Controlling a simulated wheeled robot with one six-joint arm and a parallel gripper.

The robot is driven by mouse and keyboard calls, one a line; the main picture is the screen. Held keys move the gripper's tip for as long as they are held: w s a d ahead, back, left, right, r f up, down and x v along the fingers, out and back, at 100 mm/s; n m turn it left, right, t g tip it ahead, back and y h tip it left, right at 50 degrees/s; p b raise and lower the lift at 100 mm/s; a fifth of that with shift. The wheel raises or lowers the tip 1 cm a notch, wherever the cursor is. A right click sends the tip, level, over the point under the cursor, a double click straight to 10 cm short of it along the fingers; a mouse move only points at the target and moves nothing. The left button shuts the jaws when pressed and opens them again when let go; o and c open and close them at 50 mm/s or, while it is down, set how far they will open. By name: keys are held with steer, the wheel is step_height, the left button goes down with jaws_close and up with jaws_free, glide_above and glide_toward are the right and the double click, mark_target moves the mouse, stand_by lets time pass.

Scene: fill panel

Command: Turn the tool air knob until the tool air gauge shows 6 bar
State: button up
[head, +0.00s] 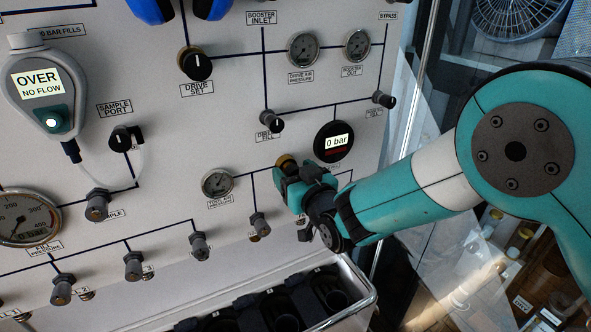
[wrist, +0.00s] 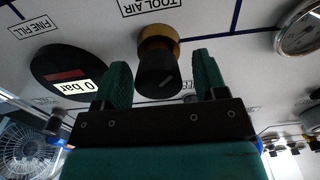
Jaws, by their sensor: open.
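The tool air knob (wrist: 157,68) is black with a brass collar, below the TOOL AIR label in the upside-down wrist view. In the head view only its brass part (head: 286,161) shows past my gripper (head: 290,180). My gripper (wrist: 161,62) is open, with one green finger on each side of the knob and a visible gap at each side. The tool air gauge (head: 217,182) is a small round dial left of the knob in the head view. Part of a gauge, likely the same one, shows in the wrist view (wrist: 300,28). I cannot read its needle.
A black round display (head: 334,142) reading 0 bar sits close to the right of the knob. Small valves (head: 258,225) and the drive air gauge (head: 303,50) are nearby. A metal-railed rack (head: 360,300) with black holders stands below the panel.

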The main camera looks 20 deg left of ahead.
steer(key=c, duration=0.9)
steer(key=shift+f+b, duration=0.15)
steer(key=shift+b, duration=0.4)
steer(key=n+b, duration=0.1)
steer(key=b, duration=0.1)
steer(key=n+b, duration=0.1)
steer(key=b, duration=0.2)
steer(key=shift+f+n, duration=0.25)
steer(key=shift+n, duration=0.15)
steer(key=n+b, duration=0.4)
steer(key=b, duration=0.3)
steer(key=shift+s+a+n, duration=0.1)
steer(key=shift+n, duration=0.2)
steer(key=n+b, duration=0.4)
steer(key=b, duration=0.1)
steer(key=shift+b, duration=0.3)
steer(key=n+b, duration=0.3)
steer(key=n, duration=0.1)
steer(key=shift+s+r+b, duration=0.1)
steer(key=shift+r+b, duration=0.05)
steer(key=shift+b, duration=0.2)
steer(key=shift+n, duration=0.4)
